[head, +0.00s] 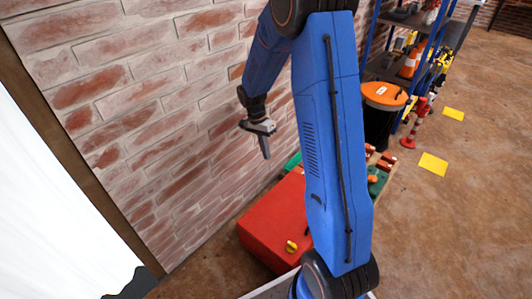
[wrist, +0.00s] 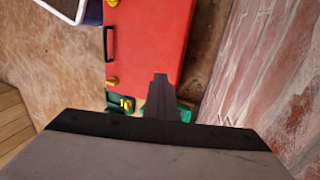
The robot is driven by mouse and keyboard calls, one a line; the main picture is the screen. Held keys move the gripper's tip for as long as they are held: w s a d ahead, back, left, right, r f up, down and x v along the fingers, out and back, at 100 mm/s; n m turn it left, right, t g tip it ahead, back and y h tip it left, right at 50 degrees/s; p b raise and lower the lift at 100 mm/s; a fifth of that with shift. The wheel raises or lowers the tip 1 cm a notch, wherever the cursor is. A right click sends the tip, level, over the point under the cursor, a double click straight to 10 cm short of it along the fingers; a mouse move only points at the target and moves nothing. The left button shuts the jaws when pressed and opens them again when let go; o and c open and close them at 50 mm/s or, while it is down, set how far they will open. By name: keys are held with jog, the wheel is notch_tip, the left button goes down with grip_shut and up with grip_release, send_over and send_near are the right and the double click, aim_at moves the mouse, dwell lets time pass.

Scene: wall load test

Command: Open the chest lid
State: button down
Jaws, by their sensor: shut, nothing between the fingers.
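The red chest (head: 268,222) stands on the floor against the brick wall in the head view, partly hidden behind my blue arm. Its lid looks closed. One yellow latch (head: 291,246) shows on it. In the wrist view the red chest (wrist: 150,40) fills the upper middle, with a black handle (wrist: 109,43) and yellow latches (wrist: 112,82) along its left side. My gripper (head: 265,154) is shut and empty, above the chest and near the wall, apart from it. Its dark fingers (wrist: 160,80) overlap the chest's near end in the wrist view.
Green items (wrist: 122,102) lie beside the chest's end. A black bin with an orange lid (head: 384,95) and a blue shelf (head: 412,45) stand further right. The floor at right is open.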

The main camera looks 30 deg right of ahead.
jog(key=c, duration=1.8)
grip_release()
jog(key=shift+r, duration=0.1)
jog(key=v, duration=1.7)
jog(key=shift+w+r, duration=0.1)
